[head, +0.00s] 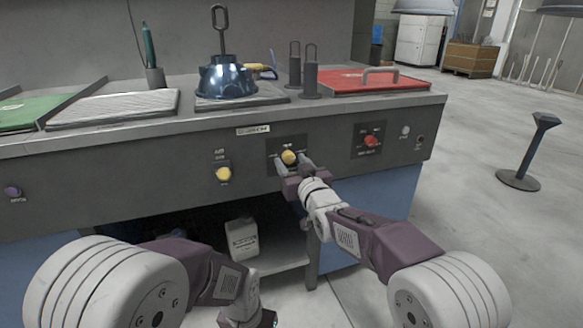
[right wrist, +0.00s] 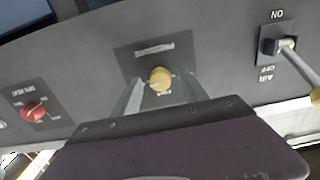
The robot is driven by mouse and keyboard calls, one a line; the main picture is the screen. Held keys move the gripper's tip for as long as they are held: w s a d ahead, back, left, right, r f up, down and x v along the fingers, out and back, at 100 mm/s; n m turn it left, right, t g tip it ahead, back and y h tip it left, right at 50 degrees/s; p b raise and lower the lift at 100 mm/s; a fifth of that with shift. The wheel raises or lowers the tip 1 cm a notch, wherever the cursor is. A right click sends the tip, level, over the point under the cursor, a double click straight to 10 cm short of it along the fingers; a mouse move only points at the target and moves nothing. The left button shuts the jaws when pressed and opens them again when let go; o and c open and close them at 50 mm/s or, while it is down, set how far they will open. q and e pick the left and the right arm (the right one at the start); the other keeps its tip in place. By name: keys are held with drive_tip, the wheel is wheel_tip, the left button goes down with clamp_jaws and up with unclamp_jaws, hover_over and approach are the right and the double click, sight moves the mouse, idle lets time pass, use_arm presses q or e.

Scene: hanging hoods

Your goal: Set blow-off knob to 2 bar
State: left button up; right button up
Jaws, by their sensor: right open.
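A yellow knob (head: 289,157) sits on a dark plate in the middle of the bench's front panel. It shows in the right wrist view (right wrist: 160,80) with small markings around it, too small to read. My right gripper (head: 294,163) is open in front of the panel. In the right wrist view its two fingers (right wrist: 161,92) stand on either side of the knob, with a visible gap to each side. My left gripper (head: 248,318) is low at the bottom edge, partly cut off, away from the panel, and its jaws are unclear.
Left of the knob is a yellow-tipped air lever (head: 223,174); right is a red knob (head: 370,141). A blue hood (head: 228,80) and a red plate (head: 345,82) are on the bench top. A white canister (head: 242,238) stands on the shelf below. Floor at right has a post (head: 530,150).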

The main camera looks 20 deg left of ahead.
drive_tip(key=shift+w+a, duration=0.1)
drive_tip(key=shift+w, duration=0.1)
clamp_jaws()
